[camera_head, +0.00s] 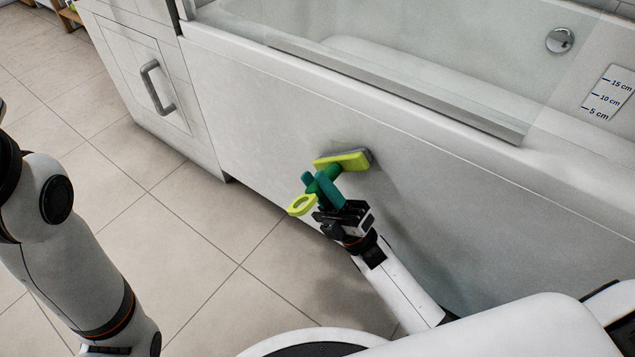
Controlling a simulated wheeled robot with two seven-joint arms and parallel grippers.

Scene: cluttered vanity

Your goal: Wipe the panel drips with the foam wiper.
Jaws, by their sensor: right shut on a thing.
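My right gripper (338,208) is shut on the green handle of the foam wiper (340,161). The wiper has a yellow-green head with a grey pad on its far side and a yellow-green loop at the handle's lower end. Its pad is at the white bath side panel (265,120) and looks to be touching it, though the contact is partly hidden by the head. I cannot make out distinct drips on the panel. My left arm comes in at the left edge, and its gripper is out of view.
The bathtub rim (420,150) and a glass screen (400,85) run above the panel. A white cabinet (125,75) with a grey handle (157,86) stands at the left. A depth-mark label (608,93) is inside the tub.

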